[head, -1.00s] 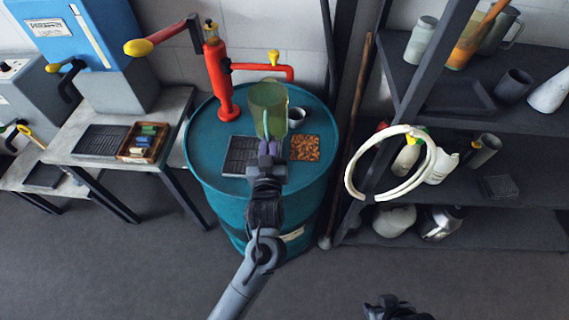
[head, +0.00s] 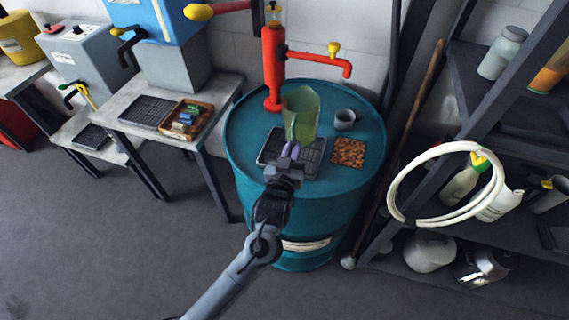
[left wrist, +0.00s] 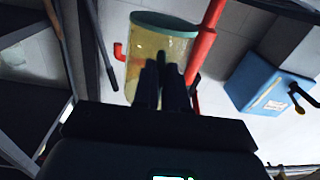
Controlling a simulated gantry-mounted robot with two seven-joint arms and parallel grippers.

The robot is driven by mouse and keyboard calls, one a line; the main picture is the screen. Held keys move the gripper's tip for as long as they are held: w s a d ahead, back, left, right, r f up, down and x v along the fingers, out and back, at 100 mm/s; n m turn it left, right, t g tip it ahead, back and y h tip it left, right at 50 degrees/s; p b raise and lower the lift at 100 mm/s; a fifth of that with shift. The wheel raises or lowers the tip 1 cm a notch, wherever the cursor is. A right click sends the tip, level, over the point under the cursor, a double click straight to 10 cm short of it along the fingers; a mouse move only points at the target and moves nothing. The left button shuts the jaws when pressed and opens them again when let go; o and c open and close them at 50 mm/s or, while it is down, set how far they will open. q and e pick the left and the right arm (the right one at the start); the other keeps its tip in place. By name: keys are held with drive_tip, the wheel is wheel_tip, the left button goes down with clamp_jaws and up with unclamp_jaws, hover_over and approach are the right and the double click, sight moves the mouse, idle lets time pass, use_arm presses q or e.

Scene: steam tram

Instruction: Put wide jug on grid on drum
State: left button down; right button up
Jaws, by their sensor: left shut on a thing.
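The wide jug (head: 301,112) is translucent yellow-green and upright. My left gripper (head: 290,152) is shut on its near side; in the left wrist view the jug (left wrist: 150,55) fills the space beyond the fingers (left wrist: 162,82). The black grid (head: 313,168) lies on the teal drum (head: 245,135), partly hidden by the gripper and jug. The jug's lower end appears over the grid's back part. I cannot tell whether it touches the grid. My right gripper is out of view.
A red pump (head: 273,65) with a side spout (head: 335,67) stands behind the jug. A grey mug (head: 345,119) and a brown speckled mat (head: 348,152) are right of it. A white hose loop (head: 400,200) hangs on the shelf at right.

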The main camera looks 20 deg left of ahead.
use_arm(q)
drive_tip(key=shift+s+a+f+b, duration=0.2)
drive_tip(key=shift+a+f, duration=0.1)
drive_tip(key=shift+f, duration=0.6)
drive_tip(key=shift+s+a+f+b, duration=0.25)
drive_tip(key=shift+a+f, duration=0.1)
drive_tip(key=shift+f, duration=0.55)
drive_tip(key=shift+s+a+f+b, duration=0.2)
drive_tip(key=shift+a+f, duration=0.1)
drive_tip(key=shift+f, duration=0.6)
drive_tip(key=c, duration=1.2)
unclamp_jaws()
drive_tip(key=shift+o, duration=0.2)
drive_tip(key=shift+s, duration=0.6)
drive_tip(key=s+a+f+m+g, duration=0.1)
drive_tip(key=s+f+g, duration=0.2)
drive_tip(key=s, duration=0.8)
drive_tip(key=s+a+f+m+g+h+p, duration=0.1)
drive_tip(key=s+a+f+g, duration=0.1)
drive_tip(key=s+g, duration=0.4)
drive_tip(key=s+a+f+m+g, duration=0.1)
drive_tip(key=s+f+g, duration=0.3)
drive_tip(key=s, duration=1.2)
drive_tip(key=shift+s+a+f+m+g+p, duration=0.3)
drive_tip(key=shift+a+f+g+p, duration=0.1)
drive_tip(key=shift+a+g, duration=0.25)
